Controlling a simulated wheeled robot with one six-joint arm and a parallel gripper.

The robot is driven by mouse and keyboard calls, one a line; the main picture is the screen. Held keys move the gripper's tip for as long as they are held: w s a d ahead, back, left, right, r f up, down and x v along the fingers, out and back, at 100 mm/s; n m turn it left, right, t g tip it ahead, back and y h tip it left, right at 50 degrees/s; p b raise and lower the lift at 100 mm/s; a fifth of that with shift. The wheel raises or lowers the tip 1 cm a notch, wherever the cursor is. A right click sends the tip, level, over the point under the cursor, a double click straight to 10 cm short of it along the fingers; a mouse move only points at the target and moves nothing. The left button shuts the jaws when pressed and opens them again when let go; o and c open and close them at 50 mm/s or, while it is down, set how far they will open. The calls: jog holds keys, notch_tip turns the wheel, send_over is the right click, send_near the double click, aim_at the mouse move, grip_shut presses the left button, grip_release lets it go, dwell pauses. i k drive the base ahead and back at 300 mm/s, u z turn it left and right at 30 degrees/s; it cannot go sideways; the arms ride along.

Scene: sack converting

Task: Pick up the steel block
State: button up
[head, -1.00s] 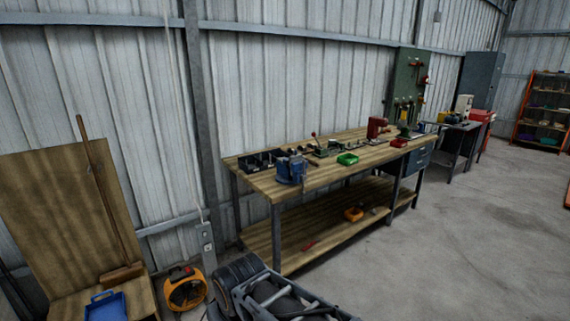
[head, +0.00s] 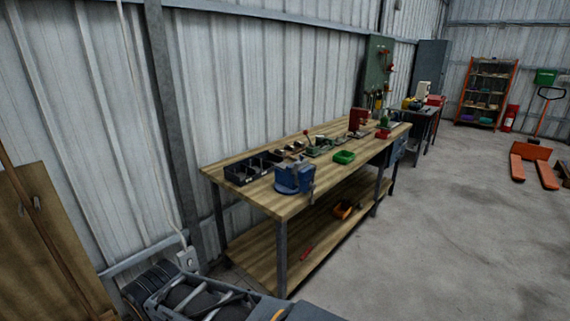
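I cannot make out the steel block for certain; the items on the wooden workbench (head: 238,180) are small and blurred from here. On the bench top, a blue vise (head: 292,178) stands at the near front corner, with dark bins (head: 252,167) behind it. A green tray (head: 344,157) and small metal items (head: 319,148) lie farther along. Part of my own arm shows folded at the bottom edge. My gripper is not distinguishable in the view.
A lower shelf (head: 262,240) holds a yellow-orange item (head: 344,209) and a red tool (head: 306,253). An orange pallet jack (head: 532,165) and orange shelving (head: 487,93) stand back right. Brown boards (head: 45,235) lean at the left. The concrete floor right of the bench is clear.

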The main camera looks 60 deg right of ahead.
aim_at(300, 163)
jog(key=z, duration=0.4)
jog(key=i, duration=0.9)
jog(key=z, duration=1.5)
jog(key=i, duration=0.55)
jog(key=z, duration=0.45)
